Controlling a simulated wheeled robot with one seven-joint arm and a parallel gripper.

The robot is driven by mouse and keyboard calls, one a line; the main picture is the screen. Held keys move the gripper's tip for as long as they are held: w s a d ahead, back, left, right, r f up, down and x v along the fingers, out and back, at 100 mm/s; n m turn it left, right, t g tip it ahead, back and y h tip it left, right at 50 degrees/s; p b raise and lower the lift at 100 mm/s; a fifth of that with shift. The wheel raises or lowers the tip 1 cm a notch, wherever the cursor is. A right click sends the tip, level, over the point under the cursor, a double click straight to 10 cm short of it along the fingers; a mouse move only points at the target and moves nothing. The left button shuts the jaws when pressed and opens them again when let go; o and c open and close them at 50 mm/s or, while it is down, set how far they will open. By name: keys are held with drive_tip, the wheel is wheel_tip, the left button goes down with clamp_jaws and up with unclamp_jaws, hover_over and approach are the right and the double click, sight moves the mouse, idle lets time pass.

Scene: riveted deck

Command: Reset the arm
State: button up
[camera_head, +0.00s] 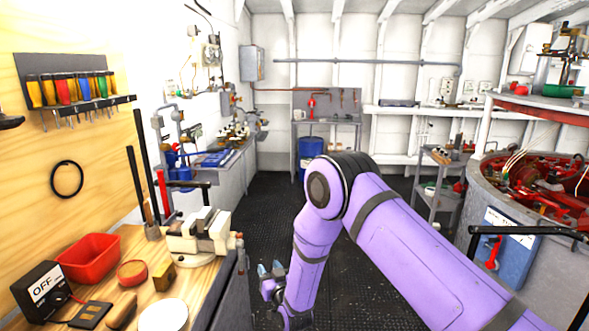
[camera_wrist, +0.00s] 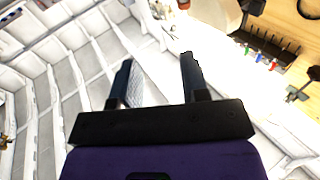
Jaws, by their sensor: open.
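My purple arm is bent, with its elbow up in the middle of the head view and its forearm hanging down in front of the workbench. My gripper (camera_head: 273,270) is low beside the bench's right edge in the head view, above the dark floor. In the wrist view my gripper (camera_wrist: 156,78) shows two dark fingers set wide apart, with nothing between them. The wrist view looks toward the white ribbed wall and ceiling.
A wooden workbench (camera_head: 215,258) stands at left with a vise (camera_head: 200,235), a red bin (camera_head: 88,258) and a white disc (camera_head: 163,316). A round machine (camera_head: 485,200) with red parts stands at right. Open dark floor (camera_head: 275,190) lies between them.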

drive_tip(key=w+d+r+g+h, duration=0.1)
drive_tip(key=d+r, duration=0.3)
drive_tip(key=r, duration=0.4)
drive_tip(key=w+d+r+m+g+h, duration=0.1)
drive_tip(key=d+r, duration=0.3)
drive_tip(key=r, duration=0.4)
drive_tip(key=d+r+g+h, duration=0.1)
drive_tip(key=d+r, duration=0.4)
drive_tip(key=r, duration=0.4)
drive_tip(key=s+d+r+g+h, duration=0.2)
drive_tip(key=s+d+r, duration=0.3)
drive_tip(key=d+r, duration=0.25)
drive_tip(key=s+d+r+m+g+h, duration=0.1)
drive_tip(key=s+d+r+g, duration=0.1)
drive_tip(key=s+d+r, duration=0.45)
drive_tip(key=s+d+r+m+g+h, duration=0.15)
drive_tip(key=s+d, duration=0.25)
drive_tip(key=s, duration=0.6)
drive_tip(key=s+d+g, duration=0.1)
drive_tip(key=s+d, duration=0.2)
drive_tip(key=s, duration=0.8)
drive_tip(key=s+d+g, duration=0.2)
drive_tip(key=s+d, duration=0.2)
drive_tip(key=s, duration=0.7)
drive_tip(key=shift+m+h, duration=0.35)
drive_tip(key=shift+m, duration=0.1)
